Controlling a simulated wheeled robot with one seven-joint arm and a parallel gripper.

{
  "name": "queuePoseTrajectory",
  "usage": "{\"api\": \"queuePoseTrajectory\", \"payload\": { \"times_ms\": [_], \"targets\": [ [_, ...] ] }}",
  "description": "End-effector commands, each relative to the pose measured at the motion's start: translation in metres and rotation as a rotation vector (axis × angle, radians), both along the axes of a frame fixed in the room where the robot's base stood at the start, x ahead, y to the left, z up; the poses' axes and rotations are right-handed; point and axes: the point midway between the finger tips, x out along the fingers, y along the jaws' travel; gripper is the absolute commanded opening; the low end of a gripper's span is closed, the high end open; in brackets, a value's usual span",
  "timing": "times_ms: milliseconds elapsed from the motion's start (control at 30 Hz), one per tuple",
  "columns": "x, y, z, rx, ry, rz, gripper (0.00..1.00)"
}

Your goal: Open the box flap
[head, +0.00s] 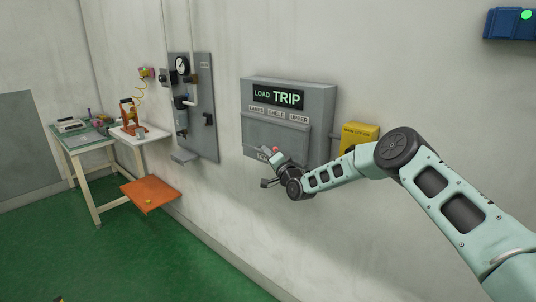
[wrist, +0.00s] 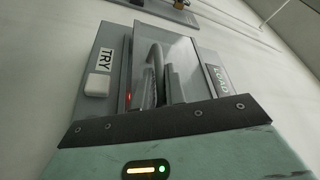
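The grey wall box (head: 318,100) has a lit display reading LOAD TRIP and small labels below it. Its flap (head: 275,134) is a grey panel on the lower front and looks closed. My gripper (head: 272,168) is at the box's lower edge, just below the flap. In the wrist view the gripper fingers (wrist: 164,86) point at the glossy panel of the box (wrist: 182,50), between the TRY and LOAD labels. I cannot tell whether they touch it or how far apart they are. Nothing is seen held.
A yellow box (head: 362,134) is on the wall right of the grey box, behind my arm. A gauge panel (head: 205,105) hangs to the left. An orange shelf (head: 150,195) and tables (head: 90,147) stand at left. The green floor is clear in front.

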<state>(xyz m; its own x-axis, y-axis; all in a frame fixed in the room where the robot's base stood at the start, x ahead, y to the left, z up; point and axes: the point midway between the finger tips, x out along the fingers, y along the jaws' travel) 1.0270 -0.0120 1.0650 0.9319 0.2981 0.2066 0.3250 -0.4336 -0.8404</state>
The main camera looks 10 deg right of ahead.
Motion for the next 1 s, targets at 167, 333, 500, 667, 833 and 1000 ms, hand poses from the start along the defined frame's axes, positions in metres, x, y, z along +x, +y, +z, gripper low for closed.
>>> {"api": "queuePoseTrajectory", "payload": {
  "times_ms": [167,333,500,667,833,1000],
  "targets": [
    [0.000,0.000,0.001,0.000,-0.001,0.000,0.00],
    [-0.001,0.002,0.002,0.015,0.010,0.000,0.00],
    [-0.006,0.008,0.007,0.067,0.047,0.001,0.00],
    [-0.013,0.017,0.016,0.156,0.110,0.000,0.00],
    [-0.021,0.028,0.031,0.279,0.200,0.001,0.00],
    [-0.028,0.038,0.049,0.410,0.295,0.000,0.00]
  ]
}}
